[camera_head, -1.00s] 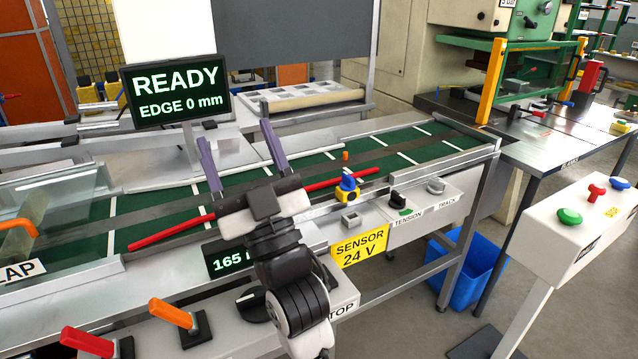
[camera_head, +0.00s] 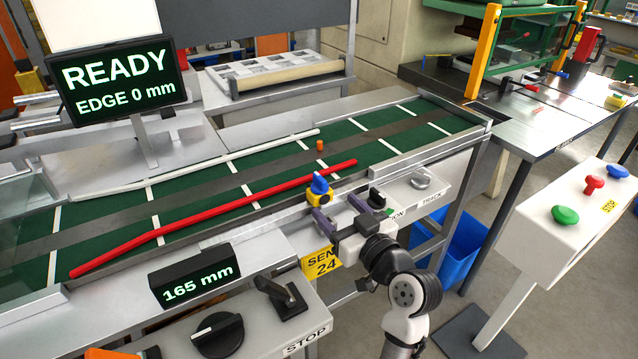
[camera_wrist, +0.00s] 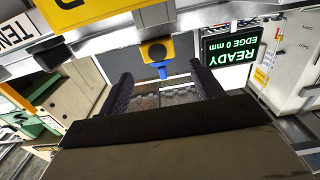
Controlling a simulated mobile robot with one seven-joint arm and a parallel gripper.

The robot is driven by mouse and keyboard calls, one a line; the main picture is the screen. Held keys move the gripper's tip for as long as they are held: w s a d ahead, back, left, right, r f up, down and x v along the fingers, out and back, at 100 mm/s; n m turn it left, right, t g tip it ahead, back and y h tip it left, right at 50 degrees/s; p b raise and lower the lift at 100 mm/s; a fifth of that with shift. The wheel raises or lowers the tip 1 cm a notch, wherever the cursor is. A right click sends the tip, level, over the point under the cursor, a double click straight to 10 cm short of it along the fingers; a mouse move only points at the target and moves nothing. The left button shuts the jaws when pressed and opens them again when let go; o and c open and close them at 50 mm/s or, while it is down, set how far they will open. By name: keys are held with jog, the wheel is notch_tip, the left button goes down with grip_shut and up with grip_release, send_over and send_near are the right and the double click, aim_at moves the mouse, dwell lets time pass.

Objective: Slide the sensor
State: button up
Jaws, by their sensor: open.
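The sensor (camera_head: 317,192) is a small yellow block with a blue knob, mounted on the front rail of the green conveyor. In the wrist view the sensor (camera_wrist: 156,50) lies ahead, between the lines of my two fingers, its blue knob close to the fingertips. My gripper (camera_head: 337,206) is open, with purple fingers, just to the right and front of the sensor. I cannot tell whether a finger touches the sensor.
A red bar (camera_head: 215,217) lies along the belt behind the sensor. A black knob (camera_head: 377,197) sits close to the right of my gripper. The display (camera_head: 119,85) reads READY, EDGE 0 mm; a smaller readout (camera_head: 194,285) shows 165 mm. A button box (camera_head: 585,205) stands at right.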

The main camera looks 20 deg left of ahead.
aim_at(303, 207)
jog(key=p+x, duration=0.1)
jog(key=x, duration=0.6)
jog(key=shift+w+a+p, duration=0.3)
jog(key=shift+p, duration=0.1)
jog(key=shift+c, duration=0.4)
jog(key=c, duration=1.3)
jog(key=shift+s+a, duration=0.25)
jog(key=shift+s, duration=0.1)
jog(key=s+a, duration=0.2)
jog(key=shift+s+a+b, duration=0.1)
jog(key=shift+s+b, duration=0.3)
jog(key=shift+w, duration=0.1)
jog(key=o, duration=1.4)
